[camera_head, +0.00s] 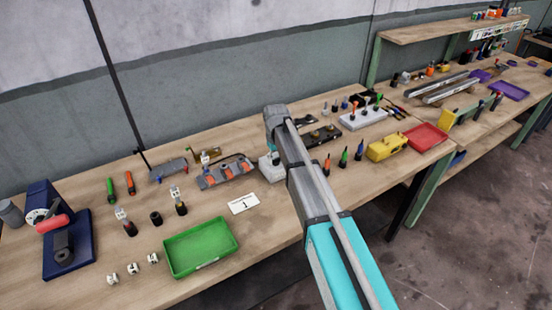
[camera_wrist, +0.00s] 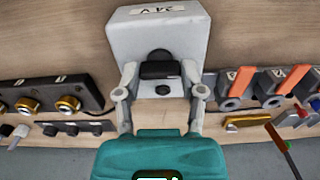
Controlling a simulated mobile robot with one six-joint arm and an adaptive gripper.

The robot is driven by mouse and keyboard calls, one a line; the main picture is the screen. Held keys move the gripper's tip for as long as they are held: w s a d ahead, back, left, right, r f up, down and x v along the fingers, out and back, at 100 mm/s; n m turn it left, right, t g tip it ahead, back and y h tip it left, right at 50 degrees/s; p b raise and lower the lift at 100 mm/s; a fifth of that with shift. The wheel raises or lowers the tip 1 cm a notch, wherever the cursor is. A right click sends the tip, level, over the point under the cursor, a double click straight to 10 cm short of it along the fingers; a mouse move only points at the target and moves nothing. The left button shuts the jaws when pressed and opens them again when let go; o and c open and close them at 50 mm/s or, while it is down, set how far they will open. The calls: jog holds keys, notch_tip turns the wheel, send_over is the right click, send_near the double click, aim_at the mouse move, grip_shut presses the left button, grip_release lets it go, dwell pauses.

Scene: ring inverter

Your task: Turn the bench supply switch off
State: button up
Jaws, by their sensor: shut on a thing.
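The bench supply switch is a pale box (camera_wrist: 159,30) at the top middle of the wrist view, with a black knob (camera_wrist: 160,70) on its face and a small label along its far edge. In the head view the pale box (camera_head: 271,172) stands on the bench, partly hidden by my arm. The knob and fingertips are hidden there.
A fixture with orange parts (camera_head: 228,173) stands close left of the box, and a dark block with brass knobs (camera_head: 320,135) close right. A card marked 1 (camera_head: 244,204) and a green tray (camera_head: 201,247) lie toward the front. A red tray (camera_head: 426,137) is farther right.

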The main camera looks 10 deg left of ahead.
jog(key=shift+n, duration=0.3)
jog(key=o, duration=1.1)
jog(key=shift+o, duration=0.2)
jog(key=shift+m, duration=0.5)
